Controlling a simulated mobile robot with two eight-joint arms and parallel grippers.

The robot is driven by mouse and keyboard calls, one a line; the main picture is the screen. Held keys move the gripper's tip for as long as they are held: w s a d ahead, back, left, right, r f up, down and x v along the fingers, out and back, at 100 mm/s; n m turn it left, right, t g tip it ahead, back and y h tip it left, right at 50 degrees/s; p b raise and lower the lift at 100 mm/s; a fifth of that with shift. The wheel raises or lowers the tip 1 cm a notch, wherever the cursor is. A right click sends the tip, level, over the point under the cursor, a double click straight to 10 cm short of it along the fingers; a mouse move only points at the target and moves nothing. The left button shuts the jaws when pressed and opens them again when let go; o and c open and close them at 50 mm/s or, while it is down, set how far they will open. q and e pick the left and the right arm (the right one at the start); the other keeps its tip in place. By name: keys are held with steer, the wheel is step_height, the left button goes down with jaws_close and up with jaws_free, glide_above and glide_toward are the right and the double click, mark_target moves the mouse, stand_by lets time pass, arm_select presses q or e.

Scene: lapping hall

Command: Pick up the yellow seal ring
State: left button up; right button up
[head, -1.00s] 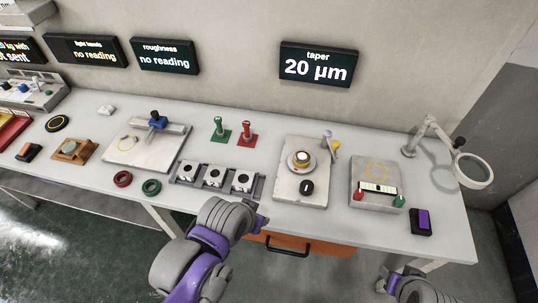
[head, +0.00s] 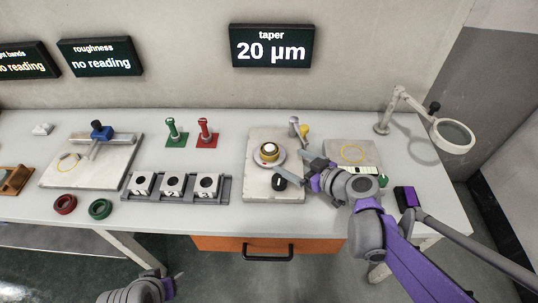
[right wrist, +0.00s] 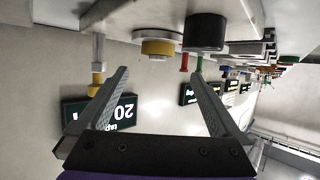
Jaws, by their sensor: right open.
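A yellow ring (head: 269,151) sits around a pale round part on a round grey base, on the light plate at the middle of the bench. It shows as a yellow band (right wrist: 158,47) in the right wrist view, which is upside down. My right gripper (head: 309,168) is just right of it, low over the bench. Its jaws (right wrist: 158,76) are open and empty, with the yellow band ahead between the fingers and apart from them. A part of my left arm (head: 140,291) shows at the lower left; its jaws cannot be made out.
A black knob (head: 280,183) stands in front of the ring. A post with a yellow end (head: 304,131) is behind my right gripper. A red ring (head: 64,204) and a green ring (head: 100,209) lie left. A magnifier (head: 454,136) stands right.

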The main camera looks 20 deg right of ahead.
mark_target(273, 151)
steer(key=x, duration=0.7)
steer(key=b+x, duration=0.1)
steer(key=x, duration=0.1)
steer(key=shift+w+f, duration=0.25)
steer(key=shift+w, duration=0.15)
